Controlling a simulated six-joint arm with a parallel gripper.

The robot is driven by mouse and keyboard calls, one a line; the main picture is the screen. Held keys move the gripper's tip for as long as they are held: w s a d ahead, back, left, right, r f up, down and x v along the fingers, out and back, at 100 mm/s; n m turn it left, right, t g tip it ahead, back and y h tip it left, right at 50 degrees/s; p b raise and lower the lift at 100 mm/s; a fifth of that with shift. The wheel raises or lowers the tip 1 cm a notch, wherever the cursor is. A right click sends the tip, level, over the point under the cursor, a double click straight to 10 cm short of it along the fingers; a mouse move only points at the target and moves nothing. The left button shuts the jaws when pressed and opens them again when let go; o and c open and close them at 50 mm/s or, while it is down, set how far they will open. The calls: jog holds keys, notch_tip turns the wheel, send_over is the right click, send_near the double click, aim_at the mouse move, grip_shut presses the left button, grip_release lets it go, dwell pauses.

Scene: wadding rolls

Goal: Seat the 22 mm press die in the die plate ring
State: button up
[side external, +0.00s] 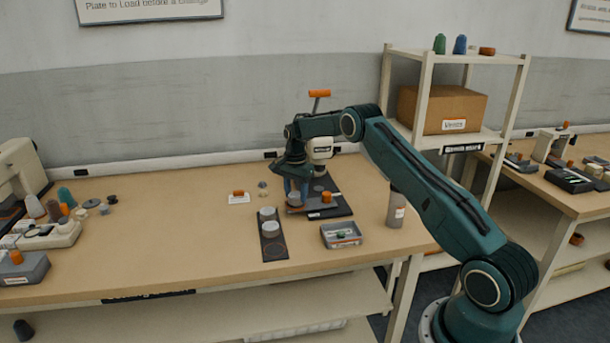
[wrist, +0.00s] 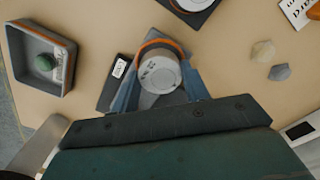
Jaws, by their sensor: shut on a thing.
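My gripper (wrist: 160,90) is shut on a pale grey round die (wrist: 158,75), one blue finger on each side; dark marks on its top are too blurred to read. In the side view the gripper (side external: 294,197) is low over the front of the dark press base (side external: 335,208), partly hiding the die. An orange ring edge (wrist: 153,42) curves round the die's far side in the wrist view. I cannot tell whether the die is inside the ring or just above it. The press (side external: 320,148) has a white body and orange handle.
A dark strip (side external: 273,250) with pale discs lies in front of the base. A grey tray (side external: 340,244) with a green piece stands to its right. A grey canister (side external: 395,210) stands further right, near my arm. The table's left middle is mostly clear.

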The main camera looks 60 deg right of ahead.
jog(key=shift+f, duration=0.35)
dwell(0.5)
jog(key=o, duration=1.3)
jog(key=shift+o, duration=0.3)
jog(key=o, duration=0.4)
jog(key=shift+r, duration=0.1)
jog(key=shift+r, duration=3.9)
